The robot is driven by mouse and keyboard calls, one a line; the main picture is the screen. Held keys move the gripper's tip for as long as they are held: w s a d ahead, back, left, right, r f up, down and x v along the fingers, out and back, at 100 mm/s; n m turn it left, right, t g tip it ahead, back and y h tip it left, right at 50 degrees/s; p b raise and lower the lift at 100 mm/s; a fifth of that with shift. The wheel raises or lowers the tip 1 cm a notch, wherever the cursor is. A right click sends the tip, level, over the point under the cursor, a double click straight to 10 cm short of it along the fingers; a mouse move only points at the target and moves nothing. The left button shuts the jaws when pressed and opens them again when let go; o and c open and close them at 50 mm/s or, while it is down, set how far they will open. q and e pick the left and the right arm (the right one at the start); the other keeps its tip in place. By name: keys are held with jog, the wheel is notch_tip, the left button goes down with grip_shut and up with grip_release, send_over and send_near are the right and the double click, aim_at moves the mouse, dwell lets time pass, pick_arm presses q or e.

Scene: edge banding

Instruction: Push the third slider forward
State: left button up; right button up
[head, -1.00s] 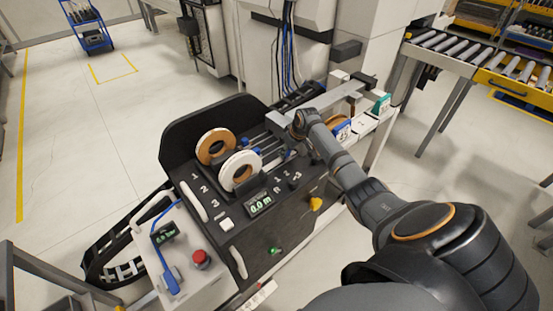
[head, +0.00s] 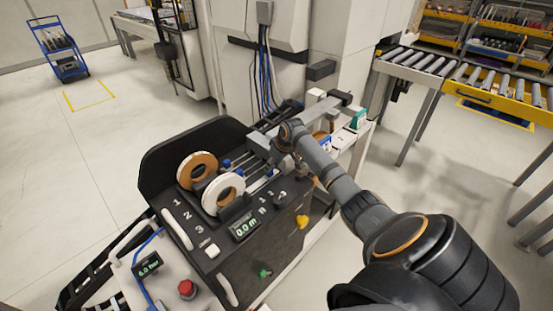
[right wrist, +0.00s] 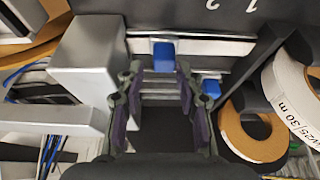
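The black banding panel (head: 190,245) carries sliders with blue knobs on metal rails. One blue knob (head: 227,163) shows beside the tape rolls in the head view; my right wrist hides part of the slider row. In the right wrist view, a blue knob (right wrist: 163,56) lies between and just beyond the fingertips of my right gripper (right wrist: 160,88), which is open. A second blue knob (right wrist: 211,88) is just right of the right finger. I cannot tell which knob is the third slider, or whether a finger touches one. My left gripper is out of view.
A brown tape roll (head: 197,170) and a white one (head: 223,192) stand beside the sliders. A silver block (right wrist: 88,58) is close left of my gripper. A display (head: 244,227) and a red button (head: 187,288) are nearer. Open floor lies left.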

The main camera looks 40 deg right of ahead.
jog(key=v, duration=0.8)
jog(key=shift+r, duration=0.2)
jog(key=shift+s, duration=0.1)
